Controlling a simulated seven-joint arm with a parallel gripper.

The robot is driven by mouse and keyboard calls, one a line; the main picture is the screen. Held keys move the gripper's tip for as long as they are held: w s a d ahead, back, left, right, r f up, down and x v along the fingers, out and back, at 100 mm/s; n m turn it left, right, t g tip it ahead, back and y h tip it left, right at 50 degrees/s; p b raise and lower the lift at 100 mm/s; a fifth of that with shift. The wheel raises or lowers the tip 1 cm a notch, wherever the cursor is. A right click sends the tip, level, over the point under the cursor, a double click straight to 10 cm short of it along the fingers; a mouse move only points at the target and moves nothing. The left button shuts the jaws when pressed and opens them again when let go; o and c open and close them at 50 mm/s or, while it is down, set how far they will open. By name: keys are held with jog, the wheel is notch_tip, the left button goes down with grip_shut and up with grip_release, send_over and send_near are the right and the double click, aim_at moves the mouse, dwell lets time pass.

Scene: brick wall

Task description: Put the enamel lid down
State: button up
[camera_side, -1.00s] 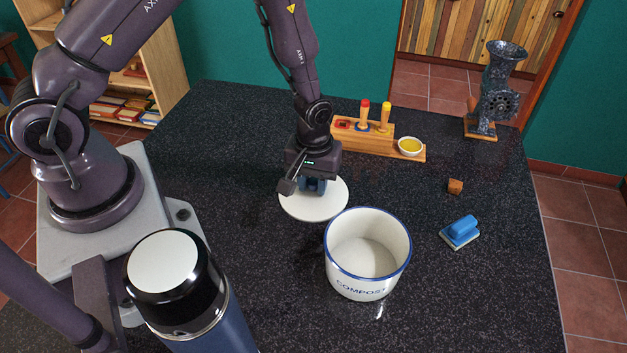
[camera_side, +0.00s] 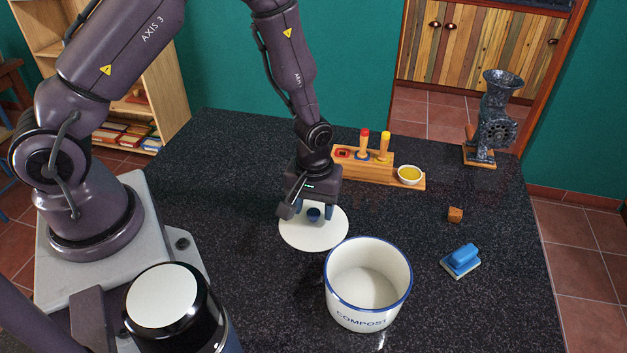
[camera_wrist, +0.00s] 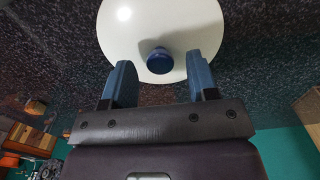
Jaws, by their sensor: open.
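The enamel lid (camera_side: 314,235) is a white disc with a dark blue knob. It lies flat on the dark speckled worktop, left of and behind the compost bin. My gripper (camera_side: 313,214) is above the lid with its blue fingers apart, one on each side of the knob. In the wrist view the lid (camera_wrist: 160,25) fills the top middle, and its knob sits free beyond my open gripper (camera_wrist: 160,85). The white compost bin (camera_side: 368,285) with a blue rim stands uncovered, its inside visible.
A grinder (camera_side: 492,120) is at the back right. A large dark canister (camera_side: 172,310) is in the foreground.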

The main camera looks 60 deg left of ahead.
notch_tip(320, 180, up, 10)
notch_tip(320, 180, up, 14)
jog(key=m+t, duration=0.3)
jog(key=m, duration=0.1)
send_over(314, 211)
jog(key=s, duration=0.4)
jog(key=s+a+r+m+t, duration=0.1)
jog(key=s+r+m+t, duration=0.1)
jog(key=s+r+m, duration=0.3)
jog(key=s+r, duration=0.3)
jog(key=s, duration=0.2)
jog(key=shift+s+a+r+t, duration=0.15)
jog(key=shift+s+a+t, duration=0.05)
jog(key=shift+s+t, duration=0.1)
